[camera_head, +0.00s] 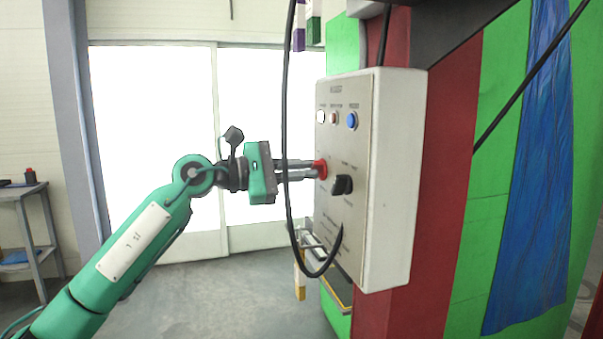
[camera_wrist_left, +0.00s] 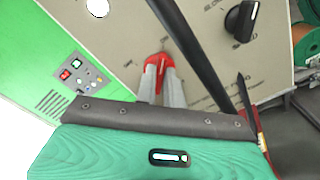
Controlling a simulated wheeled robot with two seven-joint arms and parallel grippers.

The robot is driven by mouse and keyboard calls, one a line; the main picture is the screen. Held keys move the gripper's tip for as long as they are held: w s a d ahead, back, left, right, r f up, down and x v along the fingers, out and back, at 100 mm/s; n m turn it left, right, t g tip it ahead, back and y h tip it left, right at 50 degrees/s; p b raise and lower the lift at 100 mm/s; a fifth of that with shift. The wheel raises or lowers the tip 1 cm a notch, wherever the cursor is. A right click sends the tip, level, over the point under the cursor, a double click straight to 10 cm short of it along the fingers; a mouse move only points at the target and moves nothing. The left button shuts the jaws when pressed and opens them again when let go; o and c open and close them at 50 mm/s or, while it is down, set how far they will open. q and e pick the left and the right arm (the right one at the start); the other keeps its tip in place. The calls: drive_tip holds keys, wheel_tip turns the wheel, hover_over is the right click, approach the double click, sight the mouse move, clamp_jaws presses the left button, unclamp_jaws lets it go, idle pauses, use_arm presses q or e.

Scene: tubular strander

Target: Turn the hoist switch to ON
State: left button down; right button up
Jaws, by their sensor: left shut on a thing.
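The control box (camera_head: 400,180) is pale grey with a beige front panel and is mounted on a red and green machine. A red switch (camera_head: 320,168) sticks out of its front, left of a black rotary knob (camera_head: 342,185). My left gripper (camera_head: 312,170) reaches it from the left and is shut on the red switch. In the left wrist view, the two grey fingers (camera_wrist_left: 162,88) close around the red switch (camera_wrist_left: 155,68), hiding part of it. The black knob (camera_wrist_left: 240,20) is apart from the fingers there. My right gripper is out of view.
A black cable (camera_head: 287,110) hangs in front of my left gripper and loops below it. White, red and blue buttons (camera_head: 351,120) sit higher on the panel. A blue sheet (camera_head: 535,180) hangs at right. A small table (camera_head: 30,190) stands far left. The floor at left is clear.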

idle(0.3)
use_arm(q)
drive_tip(key=c, duration=1.5)
unclamp_jaws()
